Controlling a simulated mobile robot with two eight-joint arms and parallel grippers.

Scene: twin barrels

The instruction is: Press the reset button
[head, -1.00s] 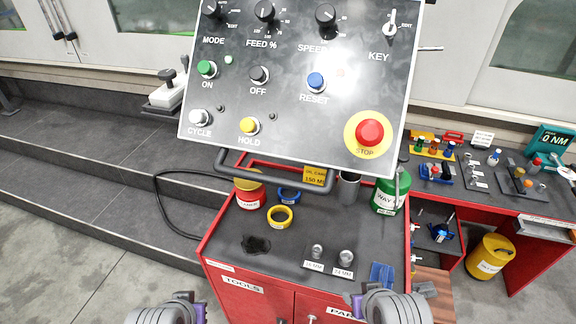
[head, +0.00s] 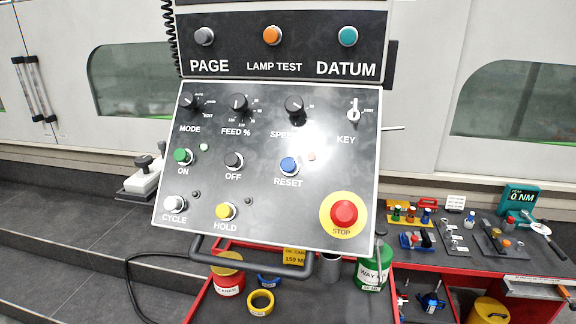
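The blue reset button (head: 289,165) sits near the middle of the tilted control panel (head: 262,215), above the label RESET. Neither of my grippers shows in the head view now, and nothing covers the reset button.
Above the panel are the PAGE, LAMP TEST and DATUM buttons (head: 271,36). A grey handle bar (head: 250,268) runs below the panel. A red cart below carries a red can (head: 228,275), a yellow ring (head: 261,302) and a green can (head: 372,274). A tool bench (head: 450,262) stands at right.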

